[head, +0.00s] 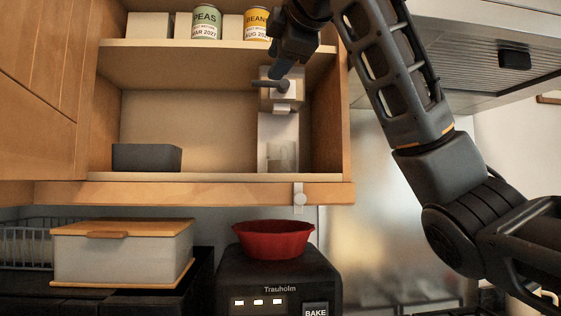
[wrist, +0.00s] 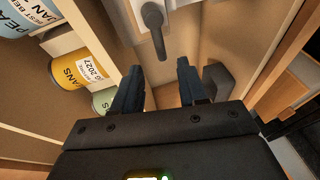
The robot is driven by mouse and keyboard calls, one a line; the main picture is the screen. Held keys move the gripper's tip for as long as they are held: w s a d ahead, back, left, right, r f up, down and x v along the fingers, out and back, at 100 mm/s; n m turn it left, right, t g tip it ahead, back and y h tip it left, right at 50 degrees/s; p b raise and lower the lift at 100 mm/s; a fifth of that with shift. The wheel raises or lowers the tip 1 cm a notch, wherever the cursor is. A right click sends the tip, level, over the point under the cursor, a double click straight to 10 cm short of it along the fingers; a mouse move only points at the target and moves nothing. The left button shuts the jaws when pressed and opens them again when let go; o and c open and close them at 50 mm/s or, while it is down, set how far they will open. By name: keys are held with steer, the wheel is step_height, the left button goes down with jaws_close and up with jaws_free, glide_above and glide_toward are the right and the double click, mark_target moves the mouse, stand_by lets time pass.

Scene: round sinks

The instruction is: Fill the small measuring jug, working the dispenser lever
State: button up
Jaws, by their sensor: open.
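The pale dispenser (head: 281,104) stands on the cupboard's lower shelf at the right side. Its dark lever (head: 270,86) sticks out at the top front; it also shows in the wrist view (wrist: 154,30), just beyond the fingertips. A small clear measuring jug (head: 281,157) appears to stand at the dispenser's foot, faint against the pale body; its fill level cannot be told. My gripper (head: 279,73) is open at the lever's height or slightly above. In the wrist view my gripper (wrist: 157,75) has both fingers apart with nothing between them.
A dark grey box (head: 147,158) sits at the lower shelf's left. A red bowl (head: 273,239) stands on a black appliance below. The shelf's middle is clear.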

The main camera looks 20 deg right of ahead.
mark_target(266, 82)
steer(key=shift+d, duration=0.1)
steer(key=shift+w+d+f+n+y+b, duration=0.1)
steer(key=shift+w+f+n+y, duration=0.2)
steer(key=shift+w, duration=1)
steer(key=shift+w+d+f+n+y+b, duration=0.1)
steer(key=shift+w+f+n+y, duration=0.2)
steer(key=shift+w, duration=1)
steer(key=shift+w+d+f+n+y+b, duration=0.15)
steer(key=shift+w+y, duration=0.25)
steer(key=shift+w, duration=0.9)
steer(key=shift+a, duration=0.1)
jaws_close()
